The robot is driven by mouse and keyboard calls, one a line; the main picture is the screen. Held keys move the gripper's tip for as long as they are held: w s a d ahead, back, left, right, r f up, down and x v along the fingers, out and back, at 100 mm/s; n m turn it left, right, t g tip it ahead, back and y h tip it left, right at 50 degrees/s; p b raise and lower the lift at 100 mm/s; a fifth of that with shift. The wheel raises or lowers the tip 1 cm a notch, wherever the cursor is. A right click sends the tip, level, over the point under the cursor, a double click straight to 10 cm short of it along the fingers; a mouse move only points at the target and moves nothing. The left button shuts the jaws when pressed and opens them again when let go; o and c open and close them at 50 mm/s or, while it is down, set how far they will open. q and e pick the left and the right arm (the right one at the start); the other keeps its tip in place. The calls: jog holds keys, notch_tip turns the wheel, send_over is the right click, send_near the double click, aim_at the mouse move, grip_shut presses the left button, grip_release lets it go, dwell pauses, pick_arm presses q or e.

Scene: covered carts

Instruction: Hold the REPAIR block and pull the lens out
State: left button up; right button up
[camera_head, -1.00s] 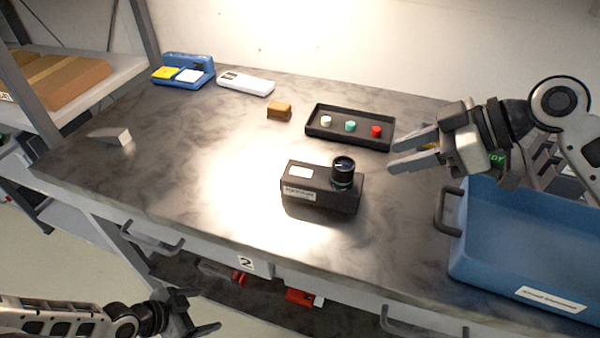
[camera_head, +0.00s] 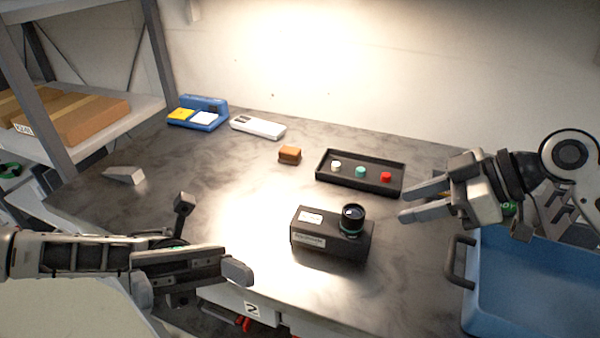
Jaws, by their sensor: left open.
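The black REPAIR block (camera_head: 318,240) stands on the grey table with white labels on it; their text is too small to read. The black lens (camera_head: 353,217) with a green ring sits upright in its top at the right end. My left gripper (camera_head: 212,235) is open and empty, to the left of the block and apart from it, over the table's front edge. My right gripper (camera_head: 425,203) is open and empty, to the right of the lens and apart from it, its fingers pointing left.
A black tray (camera_head: 340,181) with white, teal and red knobs lies behind the block. A brown block (camera_head: 289,154), a white device (camera_head: 257,127) and a blue box (camera_head: 205,104) stand further back. A blue crate (camera_head: 545,280) is at right. A grey wedge (camera_head: 126,175) lies at left.

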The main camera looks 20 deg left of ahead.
pick_arm(q)
jog(key=s+r+m+g+y, duration=0.4)
jog(key=r+m+g+y, duration=0.3)
jog(key=r+m+y, duration=0.85)
jog(key=n+t+y, duration=0.7)
jog(key=n+t, duration=0.9)
jog(key=t, duration=0.2)
send_over(310, 217)
notch_tip(310, 217, down, 13)
notch_tip(310, 217, down, 15)
jog(key=shift+f, duration=0.15)
jog(key=shift+c, duration=0.3)
